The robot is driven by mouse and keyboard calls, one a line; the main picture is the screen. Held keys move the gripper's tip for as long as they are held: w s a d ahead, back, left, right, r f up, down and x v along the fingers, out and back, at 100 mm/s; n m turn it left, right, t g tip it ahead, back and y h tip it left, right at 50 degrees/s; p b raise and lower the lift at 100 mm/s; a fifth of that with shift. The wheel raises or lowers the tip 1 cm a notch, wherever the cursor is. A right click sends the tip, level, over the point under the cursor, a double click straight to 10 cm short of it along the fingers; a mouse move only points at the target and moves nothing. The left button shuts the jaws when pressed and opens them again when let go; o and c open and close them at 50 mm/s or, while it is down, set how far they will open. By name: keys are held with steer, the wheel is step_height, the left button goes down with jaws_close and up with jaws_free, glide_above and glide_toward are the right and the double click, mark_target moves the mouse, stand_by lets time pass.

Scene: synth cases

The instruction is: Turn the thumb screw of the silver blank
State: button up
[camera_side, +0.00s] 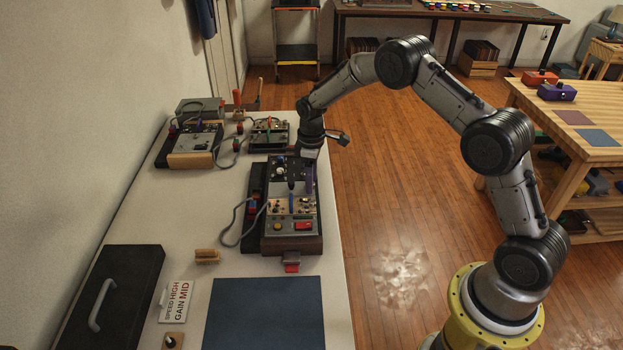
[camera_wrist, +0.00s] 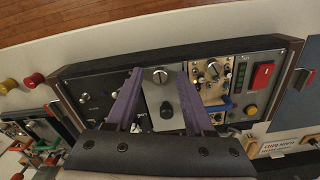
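The silver blank (camera_wrist: 152,98) is a narrow plate set in a dark instrument rack (camera_wrist: 185,49). Its slotted thumb screw (camera_wrist: 160,75) is at the plate's top end, and a black knob (camera_wrist: 166,112) sits lower on the plate. My gripper (camera_wrist: 160,72) is open, with one purple finger on each side of the plate and the tips level with the screw. A gap shows between each tip and the screw. In the side view my gripper (camera_side: 307,181) is over the rack, and the blank is hard to make out there.
Right of the blank are a tan panel (camera_wrist: 208,72), a blue lever (camera_wrist: 219,107) and a red button (camera_wrist: 263,75). In the side view, a grey cable (camera_side: 231,232) lies left of the rack, and a blue mat (camera_side: 265,315) lies in front.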

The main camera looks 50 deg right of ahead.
step_height(320, 180, up, 14)
stand_by(0.7)
steer(key=s+a+r+t, duration=0.1)
steer(key=s+r, duration=0.1)
steer(key=r, duration=0.5)
steer(key=s+a+r+t, duration=0.2)
steer(key=r, duration=0.5)
steer(key=s+a+r+t, duration=0.1)
steer(key=s+a+r, duration=0.1)
steer(key=s+r, duration=0.6)
steer(key=s+a+f+m+t, duration=0.1)
steer(key=s+a+m+t, duration=0.1)
steer(key=s, duration=1.4)
steer(key=s+f+m, duration=0.4)
steer(key=s+f, duration=0.3)
steer(key=f, duration=0.1)
steer(key=shift+s+f, duration=0.15)
steer(key=shift+s, duration=0.15)
